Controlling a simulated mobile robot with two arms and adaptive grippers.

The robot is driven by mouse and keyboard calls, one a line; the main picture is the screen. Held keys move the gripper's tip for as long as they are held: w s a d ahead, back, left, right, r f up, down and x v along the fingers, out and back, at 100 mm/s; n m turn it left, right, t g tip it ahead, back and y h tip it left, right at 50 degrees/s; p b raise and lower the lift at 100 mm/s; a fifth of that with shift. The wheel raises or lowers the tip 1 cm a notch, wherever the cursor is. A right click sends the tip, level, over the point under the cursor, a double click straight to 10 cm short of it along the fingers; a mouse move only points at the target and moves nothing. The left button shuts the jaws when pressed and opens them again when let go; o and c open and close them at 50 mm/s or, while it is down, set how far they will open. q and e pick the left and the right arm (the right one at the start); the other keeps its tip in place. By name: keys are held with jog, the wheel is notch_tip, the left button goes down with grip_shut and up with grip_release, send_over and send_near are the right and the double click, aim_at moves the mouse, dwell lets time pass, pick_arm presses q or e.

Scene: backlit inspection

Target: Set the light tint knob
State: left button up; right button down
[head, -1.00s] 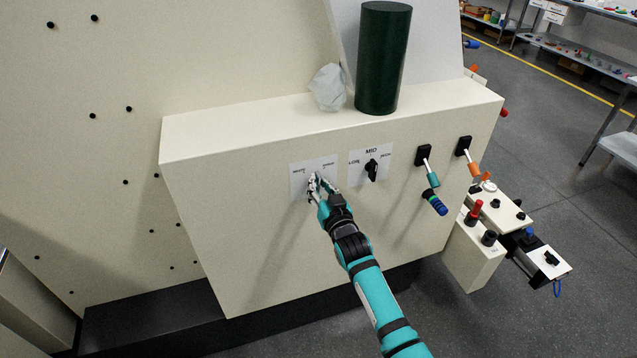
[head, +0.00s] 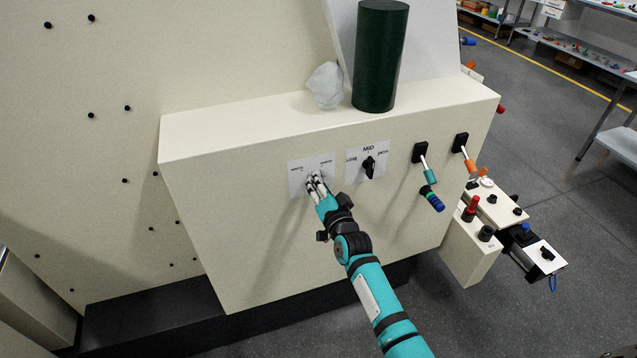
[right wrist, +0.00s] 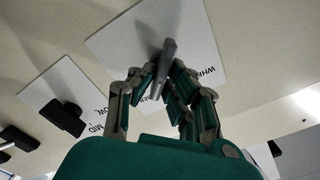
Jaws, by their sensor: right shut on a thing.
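The tint knob is a slim grey bar (right wrist: 167,52) on a white label plate (head: 298,184) on the front of the cream cabinet. The plate's left word appears to read WHITE; the right word is too small to be sure. My right gripper (head: 315,181) is at this plate, with its fingers closed around the knob. The right wrist view shows the knob between the fingertips (right wrist: 160,78), its far end sticking out beyond them. In the head view the fingers hide most of the knob. My left gripper is in no view.
Just right is a second plate with a black knob (head: 369,167), marked MID. Farther right are a teal-handled lever (head: 428,174), an orange-handled lever (head: 470,165) and a blue-banded knob (head: 432,200). A dark green cylinder (head: 379,60) and a crumpled pale lump (head: 325,86) stand on the ledge.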

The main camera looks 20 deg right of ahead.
jog(key=shift+f, duration=0.15)
jog(key=c, duration=1.4)
grip_release()
jog(key=s, duration=1.2)
jog(key=shift+d, duration=0.2)
